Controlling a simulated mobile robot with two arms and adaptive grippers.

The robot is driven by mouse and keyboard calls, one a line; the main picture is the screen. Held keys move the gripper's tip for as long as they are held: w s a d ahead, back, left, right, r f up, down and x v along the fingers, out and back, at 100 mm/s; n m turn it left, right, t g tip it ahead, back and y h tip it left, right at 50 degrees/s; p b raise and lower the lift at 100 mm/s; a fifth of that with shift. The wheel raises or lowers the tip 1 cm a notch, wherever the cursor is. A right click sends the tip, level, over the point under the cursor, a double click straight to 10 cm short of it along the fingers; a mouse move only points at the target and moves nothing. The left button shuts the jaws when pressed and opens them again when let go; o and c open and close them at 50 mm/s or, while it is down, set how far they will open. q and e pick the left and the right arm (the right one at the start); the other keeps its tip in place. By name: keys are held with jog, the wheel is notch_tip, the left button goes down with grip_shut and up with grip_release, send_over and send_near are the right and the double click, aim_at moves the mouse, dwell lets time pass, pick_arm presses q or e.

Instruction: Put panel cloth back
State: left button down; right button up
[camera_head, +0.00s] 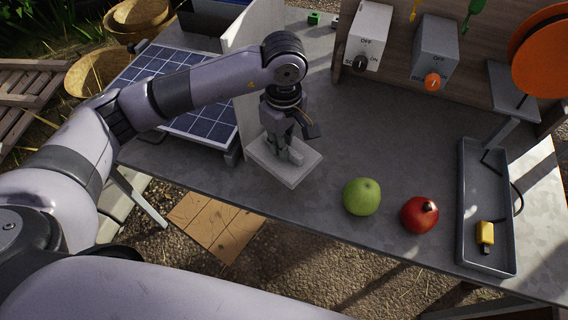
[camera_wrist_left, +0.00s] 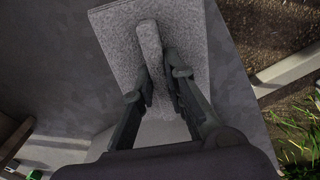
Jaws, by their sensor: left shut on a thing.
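The panel cloth (camera_head: 262,158) is a pale grey, flat rectangular pad with a raised grip strip along its middle. It is at the table's front edge, just right of the solar panel (camera_head: 205,120); I cannot tell if it rests on the table or is slightly above it. My left gripper (camera_head: 290,150) points down over it and is shut on its grip strip. In the left wrist view, the fingers (camera_wrist_left: 158,85) sit either side of the strip, and the felt-like cloth (camera_wrist_left: 190,50) spreads beyond them. My right gripper is out of view.
A green apple (camera_head: 361,197) and a red fruit (camera_head: 419,214) lie right of the cloth. A grey tray (camera_head: 470,205) holds a yellow plug (camera_head: 485,233). Two switch boxes hang on the back board. A white upright partition (camera_head: 247,110) stands beside the solar panel. The middle table is clear.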

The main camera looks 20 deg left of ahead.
pick_arm(q)
notch_tip(320, 180, down, 6)
jog(key=shift+w+r+p, duration=0.1)
jog(key=shift+r+p, duration=0.1)
jog(key=shift+p, duration=0.15)
notch_tip(320, 180, down, 4)
jog(key=shift+r+p, duration=0.1)
jog(key=shift+p, duration=0.35)
jog(key=shift+f, duration=0.35)
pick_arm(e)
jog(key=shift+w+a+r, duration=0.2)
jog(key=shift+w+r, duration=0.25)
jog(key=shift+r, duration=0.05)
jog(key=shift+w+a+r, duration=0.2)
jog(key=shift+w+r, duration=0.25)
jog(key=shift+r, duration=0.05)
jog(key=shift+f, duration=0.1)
pick_arm(q)
jog(key=shift+f+b, duration=0.2)
jog(key=shift+b, duration=0.15)
jog(key=c, duration=1.8)
grip_release()
jog(key=shift+r, duration=0.1)
jog(key=shift+c, duration=0.2)
jog(key=shift+o, duration=1.2)
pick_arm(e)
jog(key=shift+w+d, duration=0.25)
